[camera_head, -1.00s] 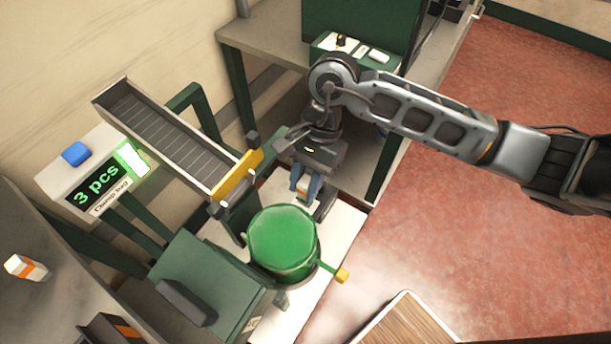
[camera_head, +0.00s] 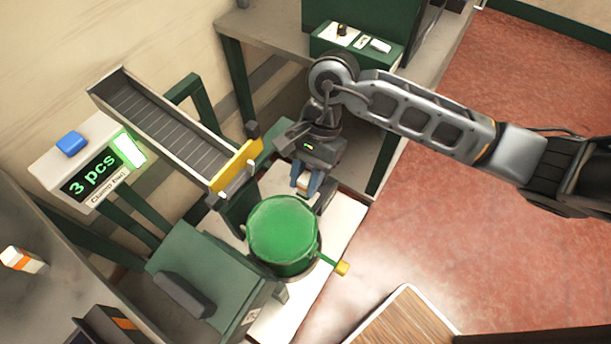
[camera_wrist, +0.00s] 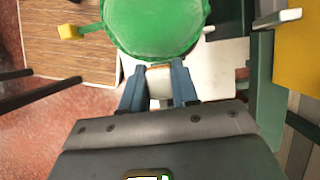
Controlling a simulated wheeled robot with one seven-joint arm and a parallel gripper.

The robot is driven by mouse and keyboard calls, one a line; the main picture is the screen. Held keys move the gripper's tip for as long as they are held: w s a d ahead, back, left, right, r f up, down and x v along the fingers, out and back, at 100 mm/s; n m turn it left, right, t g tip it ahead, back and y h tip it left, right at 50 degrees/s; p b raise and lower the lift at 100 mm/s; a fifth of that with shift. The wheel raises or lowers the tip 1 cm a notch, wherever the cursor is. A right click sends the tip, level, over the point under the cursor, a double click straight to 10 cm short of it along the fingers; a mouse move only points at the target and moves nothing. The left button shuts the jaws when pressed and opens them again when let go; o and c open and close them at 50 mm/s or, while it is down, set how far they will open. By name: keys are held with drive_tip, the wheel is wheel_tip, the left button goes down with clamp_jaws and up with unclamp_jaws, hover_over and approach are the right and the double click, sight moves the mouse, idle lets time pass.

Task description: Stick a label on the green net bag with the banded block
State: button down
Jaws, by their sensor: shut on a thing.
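The green bag (camera_head: 283,232) looks like a smooth, rounded green bulk and sits upright in a holder with a yellow-tipped lever (camera_head: 342,268). It also fills the top of the wrist view (camera_wrist: 155,22). My gripper (camera_head: 306,184) is just behind the bag in the head view, its blue fingers pointing down. I cannot tell whether block and bag touch. Another white block with an orange band (camera_head: 22,260) lies on the grey bench at left.
A chute (camera_head: 160,125) with a yellow end plate (camera_head: 236,166) slopes down beside the bag. A display box (camera_head: 88,165) reads "3 pcs". A green box (camera_head: 205,265) stands left of the bag. A wooden-topped surface (camera_head: 405,320) is at the lower right. Red floor is open at right.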

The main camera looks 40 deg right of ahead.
drive_tip(key=shift+f+b, duration=0.65)
drive_tip(key=shift+b, duration=0.35)
idle(2.4)
drive_tip(key=shift+r+p, duration=1.25)
drive_tip(key=shift+r, duration=2.35)
